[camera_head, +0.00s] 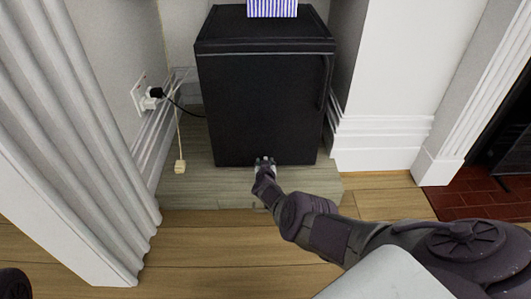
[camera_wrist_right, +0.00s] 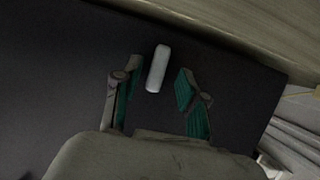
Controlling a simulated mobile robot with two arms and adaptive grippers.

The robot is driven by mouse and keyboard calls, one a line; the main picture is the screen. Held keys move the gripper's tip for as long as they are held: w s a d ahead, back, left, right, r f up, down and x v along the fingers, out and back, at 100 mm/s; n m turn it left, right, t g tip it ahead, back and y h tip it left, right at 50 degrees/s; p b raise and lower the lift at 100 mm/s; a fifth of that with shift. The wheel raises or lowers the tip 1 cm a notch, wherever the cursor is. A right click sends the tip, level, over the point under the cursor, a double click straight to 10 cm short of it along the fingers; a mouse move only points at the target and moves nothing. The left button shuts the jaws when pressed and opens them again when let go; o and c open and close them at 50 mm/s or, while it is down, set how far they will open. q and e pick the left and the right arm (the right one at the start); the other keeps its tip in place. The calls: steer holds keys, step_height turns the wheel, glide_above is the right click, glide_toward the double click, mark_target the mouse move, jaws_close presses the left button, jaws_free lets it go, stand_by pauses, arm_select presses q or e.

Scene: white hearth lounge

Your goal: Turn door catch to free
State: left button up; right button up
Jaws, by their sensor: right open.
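The door catch (camera_wrist_right: 157,68) is a short, pale grey bar with rounded ends, on a dark flat face in the right wrist view. It lies slightly tilted from upright in that picture. My right gripper (camera_head: 264,163) is at the low front of the black mini fridge (camera_head: 262,105). In the wrist view its two green-padded fingers are open, one on each side of the catch, with a gap on both sides. In the head view the gripper hides the catch's spot. The fridge door looks shut. My left gripper is not in view.
A striped box (camera_head: 272,8) stands on the fridge. A black plug sits in a wall outlet (camera_head: 147,100) at left, with a cord hanging near it. The wood floor in front is clear.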

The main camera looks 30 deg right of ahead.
steer(key=shift+w+a+r, duration=0.1)
steer(key=shift+r, duration=0.35)
steer(key=shift+s+r, duration=0.25)
steer(key=shift+r, duration=0.3)
step_height(320, 180, up, 8)
steer(key=shift+f, duration=0.2)
steer(key=shift+d, duration=0.2)
